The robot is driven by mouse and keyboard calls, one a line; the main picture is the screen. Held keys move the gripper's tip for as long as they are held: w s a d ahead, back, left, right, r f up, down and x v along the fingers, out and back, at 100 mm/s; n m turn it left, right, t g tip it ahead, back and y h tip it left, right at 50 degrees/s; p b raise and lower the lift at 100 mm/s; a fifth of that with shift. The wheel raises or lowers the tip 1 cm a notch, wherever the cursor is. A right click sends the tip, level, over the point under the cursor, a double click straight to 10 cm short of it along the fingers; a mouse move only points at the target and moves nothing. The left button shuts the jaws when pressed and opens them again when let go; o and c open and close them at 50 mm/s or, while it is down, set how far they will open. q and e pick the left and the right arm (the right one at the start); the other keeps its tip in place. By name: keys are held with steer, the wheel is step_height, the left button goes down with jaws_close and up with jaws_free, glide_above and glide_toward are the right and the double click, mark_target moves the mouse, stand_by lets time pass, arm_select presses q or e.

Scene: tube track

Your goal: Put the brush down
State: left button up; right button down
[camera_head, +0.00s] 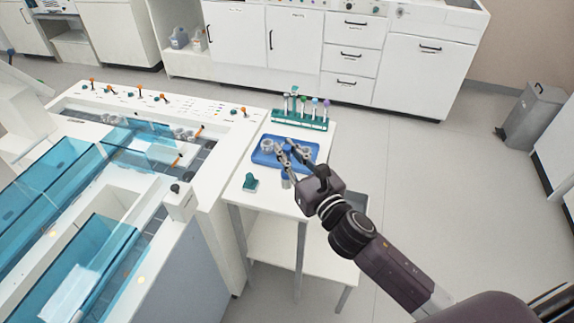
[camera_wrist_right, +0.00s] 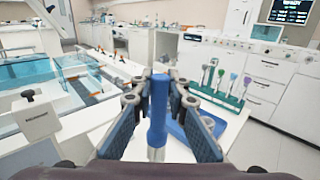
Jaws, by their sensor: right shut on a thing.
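The brush (camera_wrist_right: 158,112) has a blue cylindrical handle with a grey metal lower part. My right gripper (camera_head: 290,158) is shut on it; in the right wrist view the brush stands upright between the two fingers. The brush's lower end is not clear in either view, so I cannot tell whether it touches anything. A green rack (camera_head: 299,124) with several upright tools stands at the back of the small white table. A blue tray (camera_head: 310,140) lies in front of the rack, partly hidden by my gripper. My left gripper is not in view.
The white side table (camera_head: 270,199) also bears a small teal object (camera_head: 250,183) at its front left. A large white machine (camera_head: 222,150) with clear blue covers stands close on the left. White cabinets (camera_head: 292,45) line the back. Floor to the right is clear up to a grey bin (camera_head: 533,115).

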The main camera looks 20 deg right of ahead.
steer(key=shift+f+b, duration=0.5)
steer(key=shift+f, duration=1.65)
steer(key=shift+f, duration=0.1)
steer(key=c, duration=1.9)
jaws_free()
steer(key=shift+s, duration=0.15)
steer(key=s+d+b, duration=0.2)
steer(key=s, duration=0.9)
steer(key=shift+s+d, duration=0.15)
steer(key=shift+s, duration=0.1)
